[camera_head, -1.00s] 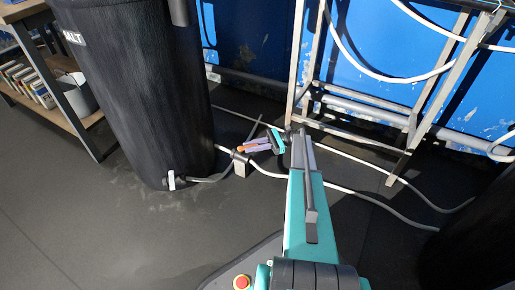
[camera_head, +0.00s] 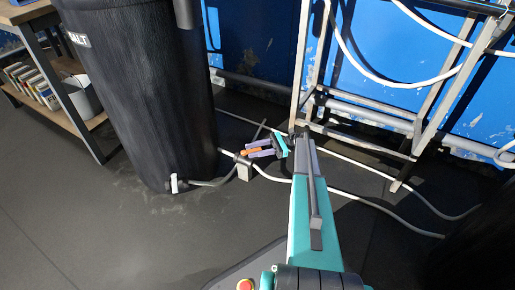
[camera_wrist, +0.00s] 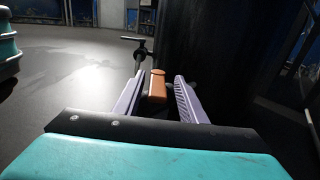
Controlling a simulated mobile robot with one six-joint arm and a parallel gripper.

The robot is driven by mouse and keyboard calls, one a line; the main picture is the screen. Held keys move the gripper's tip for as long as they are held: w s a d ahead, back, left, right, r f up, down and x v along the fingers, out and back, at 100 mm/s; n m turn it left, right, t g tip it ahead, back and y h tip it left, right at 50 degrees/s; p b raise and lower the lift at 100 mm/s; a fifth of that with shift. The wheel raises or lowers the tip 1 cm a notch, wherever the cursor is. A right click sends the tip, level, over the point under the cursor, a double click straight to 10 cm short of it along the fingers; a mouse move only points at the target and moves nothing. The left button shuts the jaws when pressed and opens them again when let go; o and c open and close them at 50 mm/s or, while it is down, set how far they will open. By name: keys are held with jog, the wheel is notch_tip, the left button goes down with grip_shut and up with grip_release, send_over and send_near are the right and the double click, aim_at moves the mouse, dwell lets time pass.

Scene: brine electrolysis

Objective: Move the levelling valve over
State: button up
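The levelling valve has an orange handle (camera_head: 251,151) and sits on a small grey post (camera_head: 244,172) on the pale hose, right of the black salt tank. My gripper (camera_head: 254,149) reaches it from the right, low above the floor. In the wrist view the orange handle (camera_wrist: 157,86) stands between my two purple fingers (camera_wrist: 158,92). The fingers are apart. The left finger is close to the handle, and a gap shows on the right. Contact on the left cannot be told. The valve body is mostly hidden behind the handle and fingers.
The black salt tank (camera_head: 140,90) stands close on the left, with a white-tagged outlet (camera_head: 175,184) at its foot. A metal frame (camera_head: 355,130) stands behind my arm. Pale hoses (camera_head: 350,196) run along the floor. A shelf (camera_head: 62,105) is at far left.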

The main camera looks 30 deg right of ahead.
aim_at(254, 150)
jog(key=shift+r, duration=0.15)
notch_tip(254, 150, up, 3)
jog(key=p, duration=0.2)
jog(key=shift+r+p, duration=0.15)
jog(key=shift+p, duration=0.25)
jog(key=shift+s+a+r, duration=0.1)
jog(key=shift+s+r, duration=0.1)
jog(key=shift+s, duration=0.05)
jog(key=s+a+p, duration=0.3)
jog(key=s, duration=0.4)
jog(key=s+a+r+p, duration=0.1)
jog(key=s+a+p, duration=0.2)
jog(key=s, duration=0.4)
jog(key=shift+s, duration=0.15)
jog(key=shift+d, duration=0.1)
